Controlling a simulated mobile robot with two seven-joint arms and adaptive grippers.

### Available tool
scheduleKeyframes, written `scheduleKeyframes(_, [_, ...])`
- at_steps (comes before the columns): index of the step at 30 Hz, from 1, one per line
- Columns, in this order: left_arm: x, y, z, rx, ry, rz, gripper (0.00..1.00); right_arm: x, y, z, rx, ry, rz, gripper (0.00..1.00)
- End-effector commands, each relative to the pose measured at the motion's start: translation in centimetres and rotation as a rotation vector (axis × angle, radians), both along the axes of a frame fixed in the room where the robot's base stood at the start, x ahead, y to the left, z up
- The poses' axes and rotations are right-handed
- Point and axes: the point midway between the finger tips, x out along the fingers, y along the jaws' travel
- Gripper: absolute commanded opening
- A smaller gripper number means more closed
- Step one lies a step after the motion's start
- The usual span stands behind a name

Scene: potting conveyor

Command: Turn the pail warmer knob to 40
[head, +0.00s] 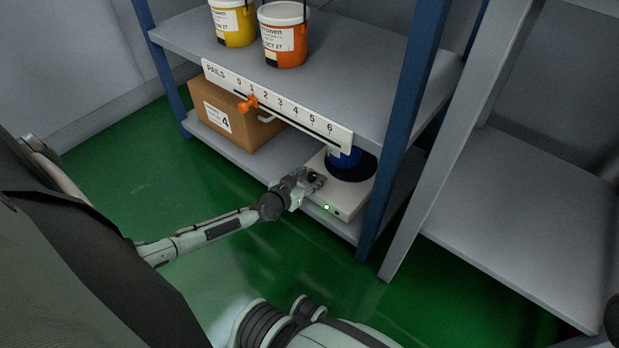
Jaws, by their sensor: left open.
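The pail warmer (348,198) is a flat white box with a round dark plate, on the lower shelf of the blue-posted rack. A blue pail (345,158) stands on it, mostly hidden behind the scale strip. A small green light (327,207) shows on the warmer's front. My left gripper (314,180) is open at the warmer's left front corner. A small dark shape lies between its fingers, but I cannot tell whether it is the knob or part of the gripper. The knob and its markings cannot be read from here. My right gripper is not in view.
A scale strip (300,118) marked PAILS, 0 to 6, with an orange slider (248,103), runs along the upper shelf edge. A cardboard box (232,115) is left of the warmer. Yellow (234,24) and orange (283,40) pails stand above. The green floor in front is clear.

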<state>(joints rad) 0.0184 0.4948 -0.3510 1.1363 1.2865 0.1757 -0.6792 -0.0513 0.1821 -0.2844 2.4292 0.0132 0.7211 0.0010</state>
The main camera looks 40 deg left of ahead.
Motion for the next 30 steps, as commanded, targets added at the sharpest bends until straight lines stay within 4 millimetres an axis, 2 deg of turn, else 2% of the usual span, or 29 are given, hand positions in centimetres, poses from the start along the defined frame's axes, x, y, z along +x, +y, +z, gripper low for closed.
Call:
scheduleKeyframes(2, [0.00, -0.01, 0.01, 0.000, 0.000, 0.000, 0.41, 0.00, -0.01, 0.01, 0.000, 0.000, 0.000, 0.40])
scheduleKeyframes(12, [-0.02, -0.01, 0.02, 0.000, 0.000, 0.000, 0.00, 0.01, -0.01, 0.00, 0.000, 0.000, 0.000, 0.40])
scheduleKeyframes(22, [0.04, 0.15, 0.10, 0.005, 0.000, -0.030, 0.00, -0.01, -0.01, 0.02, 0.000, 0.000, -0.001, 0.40])
scheduleKeyframes(30, [0.07, 0.51, 0.14, 0.014, 0.001, -0.149, 0.00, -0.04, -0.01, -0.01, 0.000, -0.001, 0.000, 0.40])
